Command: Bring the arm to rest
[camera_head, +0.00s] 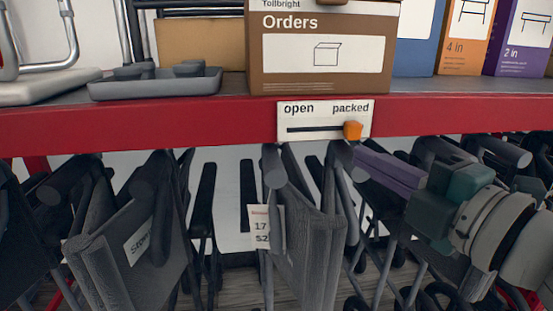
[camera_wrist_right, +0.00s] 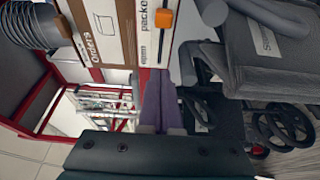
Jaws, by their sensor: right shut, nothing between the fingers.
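My right gripper (camera_head: 362,162) comes in from the right in the head view, with purple-grey fingers shut and empty. Its fingertips are just below and right of the orange slider knob (camera_head: 352,130), apart from it as far as I can tell. The knob stands at the "packed" end of the slot on the white open/packed label (camera_head: 300,112), on the red shelf edge. In the right wrist view the fingers (camera_wrist_right: 160,103) point up toward the label, and the orange knob (camera_wrist_right: 164,18) shows near the top. My left gripper is not in view.
A brown Orders box (camera_head: 320,75), a grey tray (camera_head: 155,85) and orange and purple boxes (camera_head: 518,45) stand on the red shelf (camera_head: 200,130). Below it, folded dark scooters or walkers (camera_head: 130,240) with handles crowd close around my right gripper.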

